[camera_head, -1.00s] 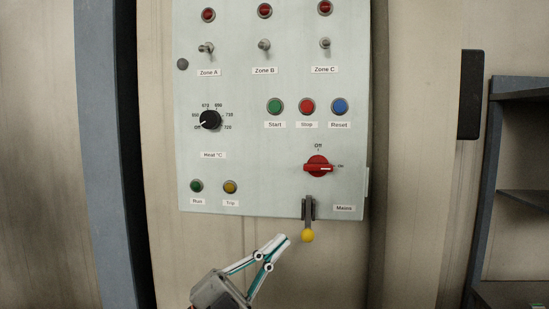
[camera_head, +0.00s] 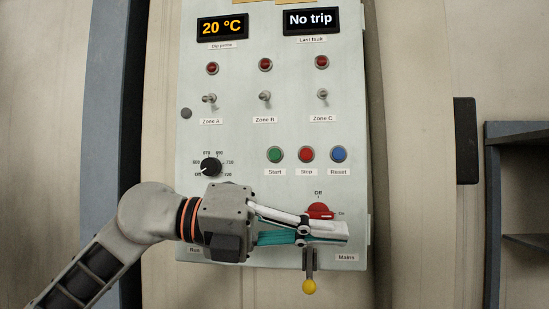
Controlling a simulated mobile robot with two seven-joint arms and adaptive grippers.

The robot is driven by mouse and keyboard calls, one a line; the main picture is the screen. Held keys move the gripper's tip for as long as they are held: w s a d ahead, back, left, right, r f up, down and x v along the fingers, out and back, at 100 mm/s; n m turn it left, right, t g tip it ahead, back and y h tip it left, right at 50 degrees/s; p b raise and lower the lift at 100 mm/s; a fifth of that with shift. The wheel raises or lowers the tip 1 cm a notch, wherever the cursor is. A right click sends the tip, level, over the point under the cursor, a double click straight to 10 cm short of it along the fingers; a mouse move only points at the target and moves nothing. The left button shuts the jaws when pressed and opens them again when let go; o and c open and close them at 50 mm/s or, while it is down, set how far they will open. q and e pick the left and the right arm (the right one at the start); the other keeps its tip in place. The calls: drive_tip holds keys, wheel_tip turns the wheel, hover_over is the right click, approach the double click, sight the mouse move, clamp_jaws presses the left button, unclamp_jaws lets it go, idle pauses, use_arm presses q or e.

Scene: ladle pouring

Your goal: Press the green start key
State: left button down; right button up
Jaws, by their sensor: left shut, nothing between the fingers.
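The green Start key (camera_head: 275,154) sits on the pale control panel (camera_head: 235,135), above its "Start" label and left of the red Stop key (camera_head: 306,154) and the blue Reset key (camera_head: 338,154). My left gripper (camera_head: 345,233) is shut and empty. It points to the right in front of the lower panel, below and to the right of the Start key, and partly covers the red mains switch (camera_head: 319,210). Nothing covers the Start key. Whether the fingers touch the panel I cannot tell. My right gripper is not in view.
Displays read "20 °C" (camera_head: 222,27) and "No trip" (camera_head: 311,20). Zone toggles (camera_head: 265,97) and a black heat knob (camera_head: 211,167) stick out of the panel. A yellow-tipped lever (camera_head: 309,286) hangs below. A dark shelf (camera_head: 520,190) stands at the right.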

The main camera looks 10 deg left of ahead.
sight(275, 154)
use_arm(q)
drive_tip(key=w+a+r+n+t+y+b, duration=0.1)
drive_tip(key=a+r+n+t+y, duration=0.2)
drive_tip(key=a+r+t+y, duration=0.3)
drive_tip(key=a+r+t, duration=0.2)
drive_tip(key=a+r, duration=0.2)
drive_tip(key=r, duration=0.1)
drive_tip(key=shift+w+r+t+y, duration=0.15)
drive_tip(key=shift+r+t+y, duration=0.15)
drive_tip(key=shift+r+y, duration=0.1)
drive_tip(key=shift+a, duration=0.1)
drive_tip(key=w+p, duration=0.3)
drive_tip(key=w, duration=0.5)
drive_tip(key=shift+w, duration=0.35)
